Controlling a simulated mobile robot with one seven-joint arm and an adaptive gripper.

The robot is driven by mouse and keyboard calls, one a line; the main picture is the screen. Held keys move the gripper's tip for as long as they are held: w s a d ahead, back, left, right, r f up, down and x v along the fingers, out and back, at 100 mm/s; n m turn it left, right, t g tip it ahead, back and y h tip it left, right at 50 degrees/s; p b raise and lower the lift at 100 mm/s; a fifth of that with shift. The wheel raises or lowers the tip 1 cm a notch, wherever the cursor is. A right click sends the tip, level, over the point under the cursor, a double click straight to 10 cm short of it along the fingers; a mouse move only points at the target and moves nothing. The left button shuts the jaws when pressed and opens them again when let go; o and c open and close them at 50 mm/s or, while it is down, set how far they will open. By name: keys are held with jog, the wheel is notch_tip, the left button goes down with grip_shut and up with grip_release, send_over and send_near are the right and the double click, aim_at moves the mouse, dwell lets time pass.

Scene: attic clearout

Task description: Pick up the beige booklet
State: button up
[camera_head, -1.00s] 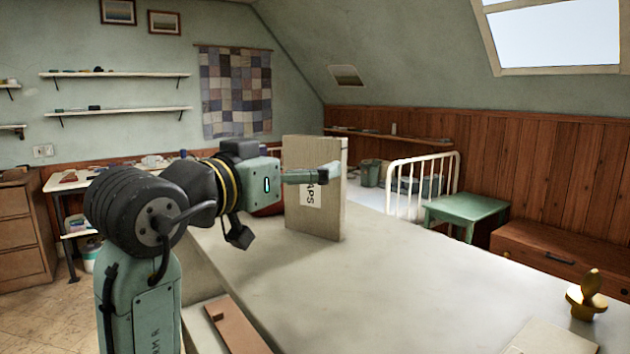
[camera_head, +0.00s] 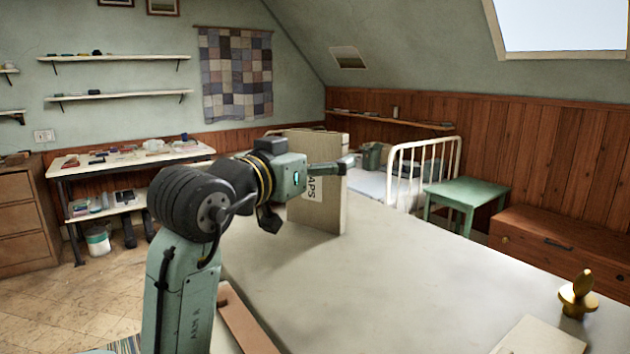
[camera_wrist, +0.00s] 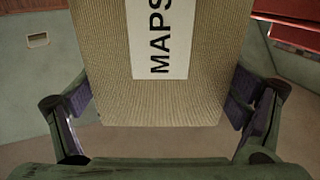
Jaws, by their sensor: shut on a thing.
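The beige booklet (camera_head: 328,205), with a ribbed cover and a white label reading MAPS, stands upright over the pale table (camera_head: 400,270). My gripper (camera_head: 328,170) is at its upper part, with one finger across its front. In the wrist view the booklet (camera_wrist: 160,98) fills the space between the two fingers of my gripper (camera_wrist: 160,105), which is shut on it. The label's lettering runs sideways there. I cannot tell whether its lower edge touches the table.
A gold ornament (camera_head: 577,295) and a flat pale item (camera_head: 540,338) are at the table's right. A brown strip (camera_head: 245,322) lies near the left edge. A green stool (camera_head: 467,195) and white bed frame (camera_head: 424,168) stand beyond. The table's middle is clear.

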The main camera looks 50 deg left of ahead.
aim_at(313, 136)
jog(key=c, duration=0.6)
jog(key=shift+r, duration=0.1)
jog(key=shift+r, duration=0.15)
jog(key=shift+r+b, duration=0.45)
jog(key=shift+r, duration=0.15)
jog(key=shift+s+d+r+b, duration=0.1)
jog(key=shift+r+b, duration=0.2)
jog(key=shift+r, duration=0.2)
jog(key=shift+s+d+r+b, duration=0.1)
jog(key=shift+r+b, duration=0.15)
jog(key=shift+r, duration=0.2)
jog(key=s+d+r+b, duration=0.1)
jog(key=s+d+b, duration=0.3)
jog(key=s, duration=0.9)
jog(key=d, duration=0.3)
jog(key=shift+s+d+r, duration=0.2)
jog(key=shift+d+r, duration=0.05)
jog(key=shift+d, duration=0.1)
